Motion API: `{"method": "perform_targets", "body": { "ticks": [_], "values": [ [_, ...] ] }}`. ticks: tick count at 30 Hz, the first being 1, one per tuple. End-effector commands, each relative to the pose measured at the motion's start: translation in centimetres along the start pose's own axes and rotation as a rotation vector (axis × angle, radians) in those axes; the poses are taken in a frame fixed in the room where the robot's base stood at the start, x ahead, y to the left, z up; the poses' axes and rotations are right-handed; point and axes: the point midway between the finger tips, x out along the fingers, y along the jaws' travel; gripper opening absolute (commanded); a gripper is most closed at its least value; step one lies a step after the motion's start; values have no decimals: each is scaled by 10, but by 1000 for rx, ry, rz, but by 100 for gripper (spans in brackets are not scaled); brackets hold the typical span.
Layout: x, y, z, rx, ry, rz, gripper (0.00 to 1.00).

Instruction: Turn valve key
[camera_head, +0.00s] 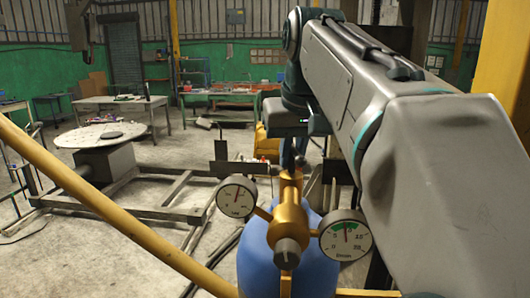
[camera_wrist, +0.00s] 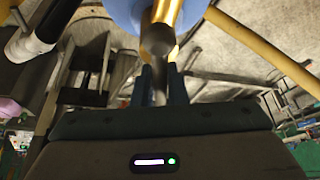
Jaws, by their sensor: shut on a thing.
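A blue gas cylinder (camera_head: 256,262) stands low in the middle of the head view, with a brass valve body (camera_head: 289,222) on top. A grey knob (camera_head: 287,252) sits on the brass front. My gripper (camera_head: 289,160) points down from above at the top of the brass valve. In the wrist view my gripper (camera_wrist: 162,85) has its two dark blue fingers shut on a grey upright piece, seemingly the valve key (camera_wrist: 160,88), in line with the brass valve (camera_wrist: 167,14). In the head view the key is mostly hidden by the fingers. The cylinder's blue top (camera_wrist: 125,12) shows behind.
A left gauge (camera_head: 236,196) and a right gauge (camera_head: 345,235) stick out from the brass valve, close below my arm. A yellow pipe (camera_head: 110,212) crosses diagonally at left. A round table (camera_head: 99,135) and a metal frame stand further back. The concrete floor between is partly clear.

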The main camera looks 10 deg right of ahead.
Motion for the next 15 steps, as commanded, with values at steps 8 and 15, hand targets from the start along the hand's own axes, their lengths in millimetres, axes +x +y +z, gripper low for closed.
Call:
{"method": "perform_targets", "body": {
  "ticks": [8, 15],
  "values": [
    [-1, 0, 0, 0, 1, 0, 35],
    [-1, 0, 0, 0, 1, 0, 35]
  ]
}}
